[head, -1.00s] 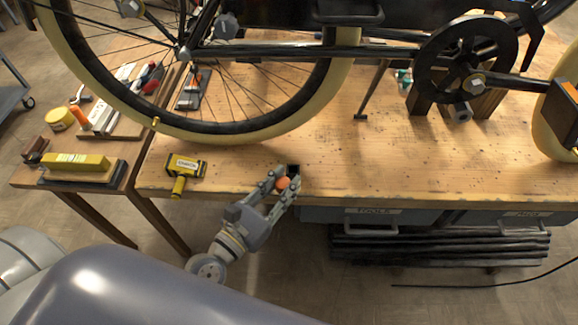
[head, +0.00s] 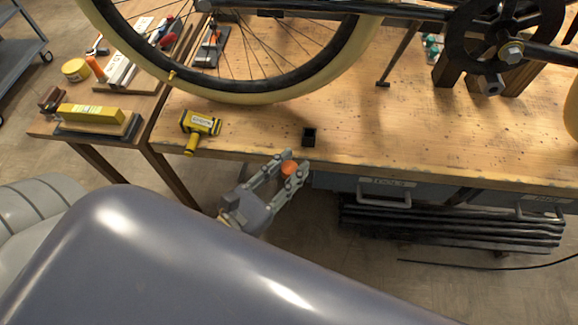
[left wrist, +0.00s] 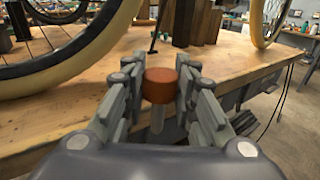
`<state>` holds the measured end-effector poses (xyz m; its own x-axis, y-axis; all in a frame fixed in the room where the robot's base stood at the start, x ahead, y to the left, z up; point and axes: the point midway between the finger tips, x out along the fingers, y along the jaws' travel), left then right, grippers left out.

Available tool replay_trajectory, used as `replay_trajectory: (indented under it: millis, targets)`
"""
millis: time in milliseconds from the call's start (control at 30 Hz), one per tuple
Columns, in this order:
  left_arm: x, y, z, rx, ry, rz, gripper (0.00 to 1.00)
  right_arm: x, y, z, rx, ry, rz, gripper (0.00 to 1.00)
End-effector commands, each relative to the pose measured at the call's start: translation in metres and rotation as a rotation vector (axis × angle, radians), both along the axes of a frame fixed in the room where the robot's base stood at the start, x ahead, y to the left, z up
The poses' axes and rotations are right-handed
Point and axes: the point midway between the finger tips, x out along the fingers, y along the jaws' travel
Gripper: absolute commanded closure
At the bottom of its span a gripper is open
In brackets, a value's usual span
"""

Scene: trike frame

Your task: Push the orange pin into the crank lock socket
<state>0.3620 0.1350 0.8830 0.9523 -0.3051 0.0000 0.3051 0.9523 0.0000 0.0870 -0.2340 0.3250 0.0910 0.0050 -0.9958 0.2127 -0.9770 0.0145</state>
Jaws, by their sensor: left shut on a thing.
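The orange pin (head: 289,168) is held between the fingers of my left gripper (head: 296,161), just off the front edge of the workbench. In the left wrist view the pin (left wrist: 173,85) shows its round orange head and a paler shank below, between both fingers (left wrist: 162,72). A grey hexagonal tube end (head: 487,86) shows below the black crank wheel (head: 503,35), at the wooden blocks; I cannot tell whether it is the crank lock socket. The pin is well to its left, apart from it. My right gripper is not in view.
A small black square holder (head: 309,137), apparently empty, sits near the bench's front edge. A yellow and black mallet (head: 200,123) lies left of it. The tyre (head: 240,92) overhangs the bench. Drawers (head: 385,195) are under the edge.

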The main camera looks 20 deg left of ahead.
Motion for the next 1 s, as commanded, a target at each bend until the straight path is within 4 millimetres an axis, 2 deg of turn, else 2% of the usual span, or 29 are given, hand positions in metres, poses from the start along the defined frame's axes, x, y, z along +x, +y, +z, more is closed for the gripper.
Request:
replay_trajectory:
  millis: [1000]
  targets:
    - [0.000, 0.000, 0.043, 0.000, -0.001, 0.000, 0.97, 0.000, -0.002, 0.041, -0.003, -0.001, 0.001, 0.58]
